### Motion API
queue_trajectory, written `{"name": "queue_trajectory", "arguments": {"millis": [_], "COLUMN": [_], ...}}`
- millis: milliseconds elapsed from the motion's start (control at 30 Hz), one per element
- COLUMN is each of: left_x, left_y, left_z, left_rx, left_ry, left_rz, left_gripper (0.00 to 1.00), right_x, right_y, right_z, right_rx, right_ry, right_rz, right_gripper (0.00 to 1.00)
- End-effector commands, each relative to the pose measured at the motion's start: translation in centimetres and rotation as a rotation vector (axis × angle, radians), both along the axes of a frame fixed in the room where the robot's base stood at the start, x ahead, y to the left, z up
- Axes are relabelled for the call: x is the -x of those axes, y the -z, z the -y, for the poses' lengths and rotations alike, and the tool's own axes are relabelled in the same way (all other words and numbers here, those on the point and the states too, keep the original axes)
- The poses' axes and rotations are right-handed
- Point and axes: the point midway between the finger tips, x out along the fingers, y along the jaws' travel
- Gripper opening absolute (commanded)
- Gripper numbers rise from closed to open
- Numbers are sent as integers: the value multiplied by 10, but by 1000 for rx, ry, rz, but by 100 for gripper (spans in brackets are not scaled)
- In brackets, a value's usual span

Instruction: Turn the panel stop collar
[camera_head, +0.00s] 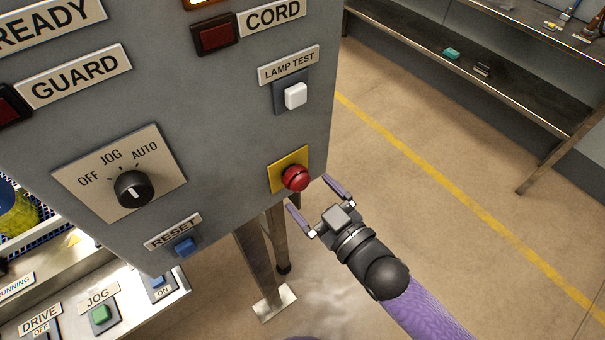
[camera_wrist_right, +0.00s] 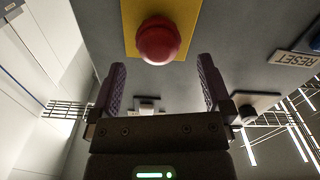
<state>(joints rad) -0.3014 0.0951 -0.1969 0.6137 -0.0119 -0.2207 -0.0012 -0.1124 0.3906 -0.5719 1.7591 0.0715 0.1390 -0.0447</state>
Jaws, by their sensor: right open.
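The panel stop is a red round mushroom knob (camera_head: 296,178) on a yellow square plate (camera_head: 277,166) at the lower right of the grey panel (camera_head: 225,120). A collar apart from the red knob cannot be made out. My right gripper (camera_head: 307,191) is open and empty, just in front of the knob, its two purple-padded fingers pointing at it. In the right wrist view the knob (camera_wrist_right: 158,42) lies ahead of the open fingers (camera_wrist_right: 160,66), roughly centred between them, apparently not touched. My left gripper is not in view.
The panel carries a white lamp test button (camera_head: 295,95), a blue reset button (camera_head: 185,247) and an OFF/JOG/AUTO selector (camera_head: 133,189). A lower console with a green jog button (camera_head: 101,314) stands at lower left. A shelf bench (camera_head: 480,80) is at upper right; the floor between is clear.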

Motion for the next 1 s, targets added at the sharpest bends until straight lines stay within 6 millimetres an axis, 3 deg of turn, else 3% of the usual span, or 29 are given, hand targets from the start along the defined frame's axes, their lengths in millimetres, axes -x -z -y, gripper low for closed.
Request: {"name": "queue_trajectory", "arguments": {"millis": [200, 567, 1000], "left_x": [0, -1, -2], "left_y": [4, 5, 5], "left_z": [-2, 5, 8], "left_rx": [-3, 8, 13], "left_ry": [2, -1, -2], "left_rz": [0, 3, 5], "left_gripper": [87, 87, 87], "right_x": [-30, -36, -36], "right_y": [1, 1, 1], "right_z": [-21, -26, -26], "right_rx": [0, 2, 2], "right_ry": [1, 1, 1], "right_rz": [0, -2, -2], "right_gripper": [100, 100, 13]}}
